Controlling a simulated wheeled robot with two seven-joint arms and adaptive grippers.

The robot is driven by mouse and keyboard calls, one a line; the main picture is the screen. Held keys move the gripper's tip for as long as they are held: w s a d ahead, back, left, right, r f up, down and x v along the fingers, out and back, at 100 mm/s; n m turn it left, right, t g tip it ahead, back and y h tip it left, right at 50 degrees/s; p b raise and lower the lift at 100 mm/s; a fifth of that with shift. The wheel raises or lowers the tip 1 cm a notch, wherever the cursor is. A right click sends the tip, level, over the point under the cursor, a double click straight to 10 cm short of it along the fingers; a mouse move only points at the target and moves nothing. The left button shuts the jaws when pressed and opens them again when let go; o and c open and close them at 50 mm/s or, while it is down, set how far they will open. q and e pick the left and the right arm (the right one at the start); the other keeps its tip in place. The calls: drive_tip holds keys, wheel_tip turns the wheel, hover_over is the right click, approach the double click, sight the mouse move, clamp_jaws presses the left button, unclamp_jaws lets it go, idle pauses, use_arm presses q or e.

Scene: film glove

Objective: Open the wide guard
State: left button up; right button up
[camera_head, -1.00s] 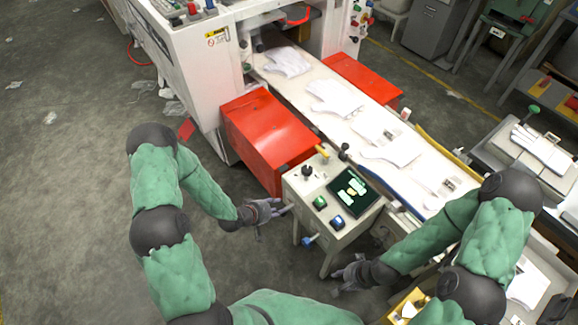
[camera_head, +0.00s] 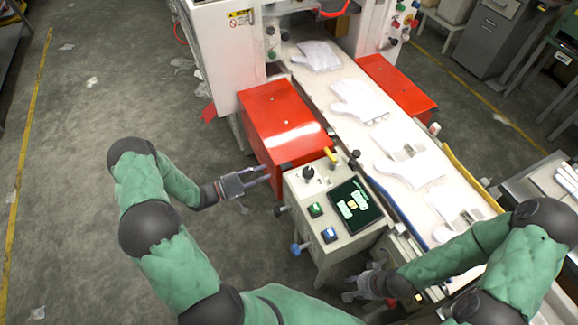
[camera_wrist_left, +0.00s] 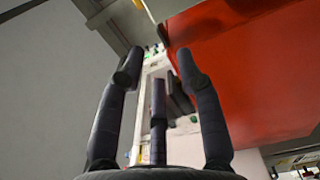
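Two red guards flank the white conveyor. The left one (camera_head: 285,118) looks the wider, a red box with its top and front closed. The other (camera_head: 398,84) is narrower, across the belt. My left gripper (camera_head: 268,180) is beside the front lower edge of the left guard, fingers pointing right towards it. Contact cannot be told. In the left wrist view my left gripper (camera_wrist_left: 157,70) has its fingers spread with nothing between them, and the red guard (camera_wrist_left: 240,75) fills the upper right. My right gripper (camera_head: 348,288) is low by the control box, fingers apart and empty.
A control box (camera_head: 335,215) with buttons, a small screen and a blue knob stands just right of my left gripper. White gloves (camera_head: 358,100) lie along the conveyor (camera_head: 335,72). The white machine (camera_head: 222,50) rises behind.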

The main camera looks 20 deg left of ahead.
sight(286, 166)
use_arm(q)
drive_tip(key=b+x, duration=0.2)
drive_tip(key=x, duration=0.7)
drive_tip(key=shift+w+d, duration=0.2)
drive_tip(key=shift+w, duration=0.05)
drive_tip(key=shift+c, duration=0.3)
clamp_jaws()
